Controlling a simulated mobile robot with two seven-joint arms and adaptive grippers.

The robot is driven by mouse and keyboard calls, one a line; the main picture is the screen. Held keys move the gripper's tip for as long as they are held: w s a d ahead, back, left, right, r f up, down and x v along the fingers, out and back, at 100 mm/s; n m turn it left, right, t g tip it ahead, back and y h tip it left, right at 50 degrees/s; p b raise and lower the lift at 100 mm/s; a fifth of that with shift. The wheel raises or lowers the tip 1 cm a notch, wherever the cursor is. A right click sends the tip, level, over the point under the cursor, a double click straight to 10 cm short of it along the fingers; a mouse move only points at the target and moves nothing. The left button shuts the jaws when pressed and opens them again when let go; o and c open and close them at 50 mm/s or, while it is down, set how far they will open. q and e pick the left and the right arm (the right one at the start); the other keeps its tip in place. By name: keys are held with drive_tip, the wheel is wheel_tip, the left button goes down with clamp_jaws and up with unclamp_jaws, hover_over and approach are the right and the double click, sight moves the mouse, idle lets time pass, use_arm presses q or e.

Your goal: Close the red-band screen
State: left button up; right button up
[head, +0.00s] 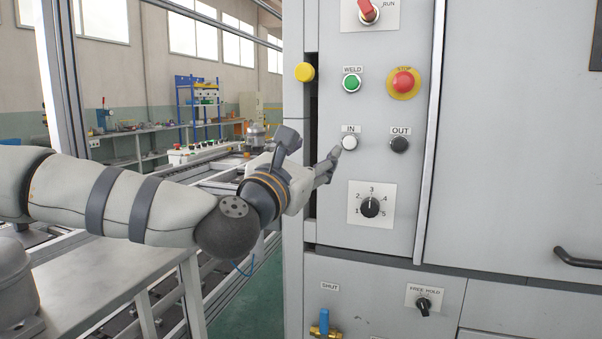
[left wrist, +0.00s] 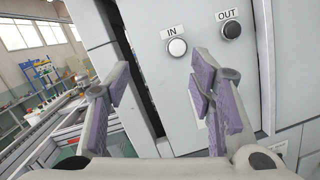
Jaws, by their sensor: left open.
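No screen with a red band shows in either view. My left gripper (head: 331,163) is in front of the grey control panel (head: 385,230), beside the white IN button (head: 349,143). In the left wrist view the left gripper (left wrist: 155,88) is open and empty, its purple-padded fingers well apart. The IN button (left wrist: 177,47) shows beyond the fingers, with the black OUT button (left wrist: 231,30) to its right. I cannot tell whether a fingertip touches the panel. My right gripper is not in view.
The panel also has a green WELD button (head: 352,83), a red STOP button (head: 404,82), a numbered dial (head: 370,207) and a red RUN switch (head: 368,11). A blue-handled valve (head: 322,322) and a black door handle (head: 578,258) are lower. A metal table (head: 110,290) stands at left.

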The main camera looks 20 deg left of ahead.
sight(303, 72)
use_arm(q)
drive_tip(key=a+r+n+t+y, duration=0.3)
drive_tip(key=a+r+n, duration=0.2)
drive_tip(key=r, duration=0.6)
drive_tip(key=shift+g+h, duration=0.3)
drive_tip(key=x, duration=1.1)
drive_tip(key=shift+w+d+f, duration=0.1)
drive_tip(key=shift+w+f, duration=0.1)
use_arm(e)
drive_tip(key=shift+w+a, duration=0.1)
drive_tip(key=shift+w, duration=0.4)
use_arm(q)
clamp_jaws()
drive_tip(key=f+b, duration=0.2)
drive_tip(key=f, duration=0.2)
drive_tip(key=f+b, duration=0.1)
drive_tip(key=f, duration=0.4)
drive_tip(key=f+b, duration=0.2)
drive_tip(key=f, duration=0.2)
drive_tip(key=shift+w+f+b, duration=0.3)
drive_tip(key=shift+w+b, duration=0.05)
wheel_tip(303, 72, down, 13)
drive_tip(key=b, duration=1)
drive_tip(key=shift+s+f+b, duration=0.15)
drive_tip(key=shift+s+b, duration=0.25)
unclamp_jaws()
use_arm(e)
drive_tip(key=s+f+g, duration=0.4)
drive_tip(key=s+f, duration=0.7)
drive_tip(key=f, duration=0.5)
